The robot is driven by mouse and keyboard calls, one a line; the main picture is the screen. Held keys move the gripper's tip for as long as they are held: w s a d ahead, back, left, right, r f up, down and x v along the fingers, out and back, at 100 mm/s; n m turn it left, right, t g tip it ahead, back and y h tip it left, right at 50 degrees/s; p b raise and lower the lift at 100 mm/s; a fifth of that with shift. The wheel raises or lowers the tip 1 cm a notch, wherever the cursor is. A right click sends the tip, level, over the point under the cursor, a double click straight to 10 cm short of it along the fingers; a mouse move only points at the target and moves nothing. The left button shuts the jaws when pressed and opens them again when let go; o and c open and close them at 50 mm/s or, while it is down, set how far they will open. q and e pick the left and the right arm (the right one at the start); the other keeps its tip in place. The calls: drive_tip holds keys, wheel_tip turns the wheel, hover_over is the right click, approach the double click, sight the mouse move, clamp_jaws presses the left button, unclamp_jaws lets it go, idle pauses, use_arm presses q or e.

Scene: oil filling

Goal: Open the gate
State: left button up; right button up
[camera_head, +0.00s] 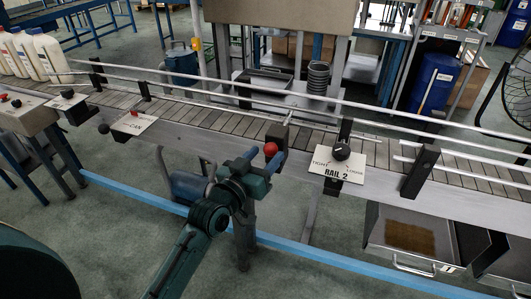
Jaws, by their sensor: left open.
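A red ball knob (270,149) sits at the near edge of the conveyor, in front of a dark block (278,135) at the belt; this looks like the gate's handle. My left gripper (264,160) is open at the knob, with its fingers just below and beside it. I cannot tell whether they touch it. The gripper and wrist hide part of the conveyor's near side. My right gripper is not in view.
The slatted conveyor (215,116) runs across the view between metal rails. A "RAIL 2" plate (325,166) with a black knob (341,152) stands right of my gripper. Another red knob (134,112) is on a plate to the left. White jugs (50,55) stand at far left.

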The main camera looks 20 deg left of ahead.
use_arm(q)
drive_tip(key=shift+w+d, duration=0.15)
drive_tip(key=shift+w, duration=0.4)
clamp_jaws()
